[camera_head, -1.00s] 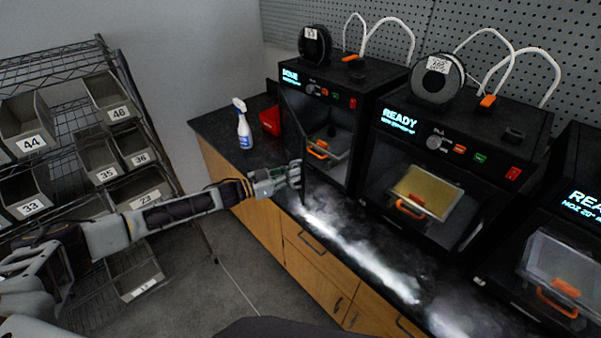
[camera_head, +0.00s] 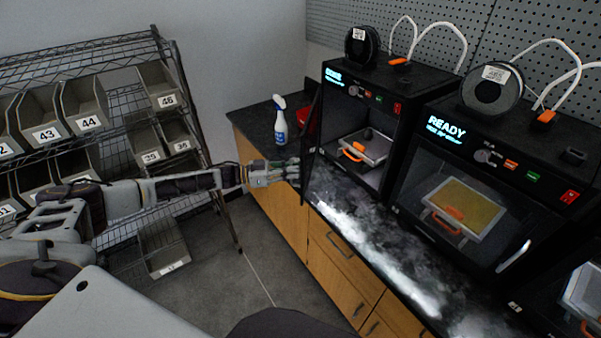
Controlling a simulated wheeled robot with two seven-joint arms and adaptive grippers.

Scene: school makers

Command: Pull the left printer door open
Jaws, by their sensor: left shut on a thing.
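The left printer (camera_head: 402,90) is a black box on the counter with a lit display. Its door (camera_head: 313,135) is a thin dark panel seen nearly edge-on, swung out at the left side of the chamber, so the front stands open. A plate with an orange handle (camera_head: 352,151) shows inside. My left gripper (camera_head: 292,174) reaches in from the left and is shut at the door's outer edge, over the counter's front edge. The exact grip on the door handle is too small to see. My right gripper is out of view.
A second printer (camera_head: 447,153) with a closed front stands to the right, and part of a third (camera_head: 577,270) beyond. A spray bottle (camera_head: 280,124) and a red bin (camera_head: 304,118) stand behind the door. A wire shelf with bins (camera_head: 86,122) stands left. Floor (camera_head: 230,285) is clear.

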